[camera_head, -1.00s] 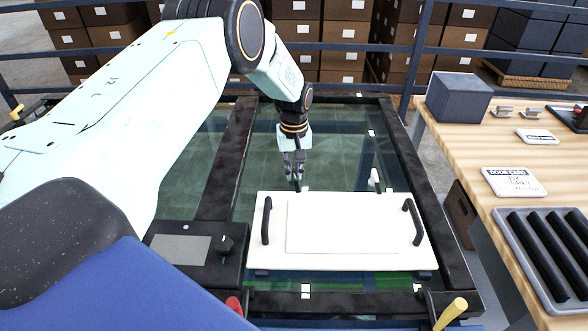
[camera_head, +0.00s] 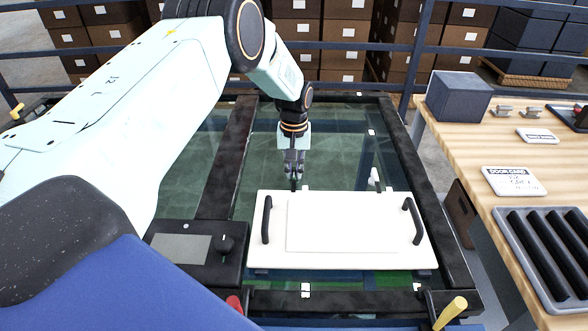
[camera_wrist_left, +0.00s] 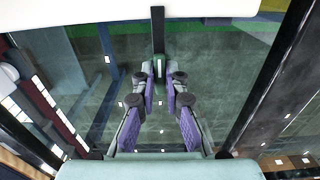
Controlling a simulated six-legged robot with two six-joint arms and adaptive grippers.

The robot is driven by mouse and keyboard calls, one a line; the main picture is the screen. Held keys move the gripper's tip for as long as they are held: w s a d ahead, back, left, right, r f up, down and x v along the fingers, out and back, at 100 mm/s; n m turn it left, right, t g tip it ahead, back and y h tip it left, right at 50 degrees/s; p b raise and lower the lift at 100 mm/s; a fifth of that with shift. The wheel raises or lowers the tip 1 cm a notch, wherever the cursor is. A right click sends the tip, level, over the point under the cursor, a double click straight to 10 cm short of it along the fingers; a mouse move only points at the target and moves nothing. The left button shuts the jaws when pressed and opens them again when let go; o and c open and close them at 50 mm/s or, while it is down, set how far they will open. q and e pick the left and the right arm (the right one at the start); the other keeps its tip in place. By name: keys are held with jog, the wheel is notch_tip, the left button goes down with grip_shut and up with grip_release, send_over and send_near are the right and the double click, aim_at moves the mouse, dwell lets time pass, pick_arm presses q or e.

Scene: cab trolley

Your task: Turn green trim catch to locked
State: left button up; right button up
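A white panel (camera_head: 275,259) with two black handles lies over the glass in the head view. My left gripper (camera_head: 294,172) points down just behind the panel's far edge, left of its middle. In the left wrist view its purple-padded fingers (camera_wrist_left: 160,80) close around the pale greenish end of a narrow black bar (camera_wrist_left: 158,32). The bar runs away from the fingertips. A dark tip also shows below the fingers in the head view. A white upright catch (camera_head: 375,178) stands at the far edge, to the right. I cannot make out a green catch clearly. My right gripper is out of view.
A dark frame (camera_head: 228,160) surrounds the glass. A wooden bench (camera_head: 462,150) at right carries a dark blue box (camera_head: 458,97), a label card (camera_head: 513,181) and a grey tray (camera_head: 506,222). A black box with a screen (camera_head: 180,248) sits left of the panel.

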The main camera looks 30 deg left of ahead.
aim_at(294, 172)
pick_arm(q)
jog(key=o, duration=0.5)
jog(key=shift+c, duration=0.2)
jog(key=shift+r, duration=0.1)
notch_tip(294, 172, up, 12)
dwell(0.6)
